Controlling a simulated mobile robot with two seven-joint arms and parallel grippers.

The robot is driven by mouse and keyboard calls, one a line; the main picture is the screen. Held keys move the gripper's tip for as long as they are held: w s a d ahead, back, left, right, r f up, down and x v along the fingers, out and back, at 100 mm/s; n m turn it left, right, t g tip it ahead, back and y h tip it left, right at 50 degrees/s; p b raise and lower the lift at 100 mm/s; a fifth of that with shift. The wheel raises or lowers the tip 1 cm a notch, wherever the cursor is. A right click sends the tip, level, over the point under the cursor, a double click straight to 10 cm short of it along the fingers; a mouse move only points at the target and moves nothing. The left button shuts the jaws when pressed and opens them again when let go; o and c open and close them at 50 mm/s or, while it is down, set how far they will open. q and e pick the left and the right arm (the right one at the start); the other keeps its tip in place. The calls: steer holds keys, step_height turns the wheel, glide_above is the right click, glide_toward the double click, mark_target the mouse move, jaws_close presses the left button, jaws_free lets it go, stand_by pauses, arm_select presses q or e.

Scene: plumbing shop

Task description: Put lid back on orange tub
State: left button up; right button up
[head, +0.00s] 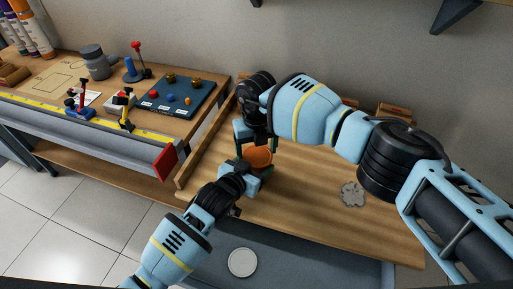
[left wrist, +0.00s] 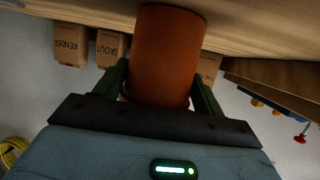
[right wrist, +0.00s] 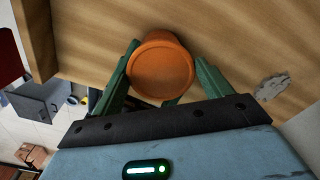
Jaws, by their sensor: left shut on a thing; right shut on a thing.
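The orange tub (head: 258,158) is at the left part of the wooden bench, between my two grippers. My left gripper (head: 240,178) is shut on it from the front; its fingers flank the orange wall (left wrist: 165,60) in the left wrist view. My right gripper (head: 255,138) is shut on it from behind; in the right wrist view its fingers lie either side of the round orange end (right wrist: 161,72). A pale, round, lid-like disc (head: 242,262) lies on the grey surface by the bench's front edge.
A grey irregular patch (head: 352,194) marks the bench top (head: 310,195), whose right part is otherwise clear. A raised wooden edge (head: 203,142) bounds its left side. A second bench with a blue board (head: 178,96) and tools stands left. Boxes (left wrist: 70,45) show in the left wrist view.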

steer(key=shift+a+r, duration=0.2)
stand_by(0.6)
steer(key=shift+s+d+f, duration=0.1)
steer(key=shift+d+f, duration=0.15)
steer(key=shift+f, duration=0.45)
stand_by(0.4)
steer(key=o, duration=0.6)
steer(key=shift+d, duration=0.1)
steer(key=shift+r, duration=2.2)
steer(key=shift+c, duration=0.4)
steer(key=c, duration=1.5)
steer(key=shift+o, duration=0.2)
steer(key=shift+f, duration=1.55)
